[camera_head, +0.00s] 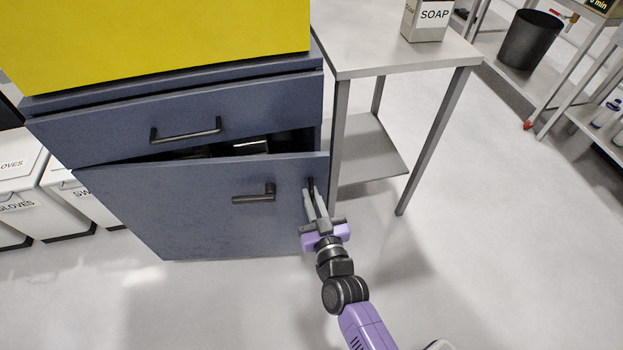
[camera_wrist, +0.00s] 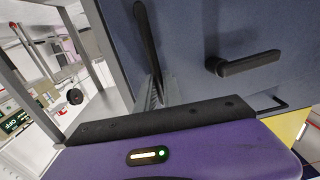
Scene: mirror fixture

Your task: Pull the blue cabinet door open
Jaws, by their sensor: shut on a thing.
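The blue cabinet door (camera_head: 185,215) stands ajar in the head view. Its right side is swung out from the body, and a dark gap shows above its top edge. A black lever handle (camera_head: 255,196) is on the door; it also shows in the wrist view (camera_wrist: 243,63). A slim black upright pull handle (camera_wrist: 147,40) sits near the door's right edge in the head view (camera_head: 310,184). My gripper (camera_head: 316,203) is shut on this upright handle, with its fingers (camera_wrist: 156,92) around its lower part. The exact finger contact is partly hidden.
A closed blue drawer (camera_head: 105,122) with a bar handle is above the door, under a yellow block (camera_head: 160,35). A grey metal table (camera_head: 375,55) with a soap box (camera_head: 427,20) stands close at right. White bins (camera_head: 80,205) stand at left. The front floor is clear.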

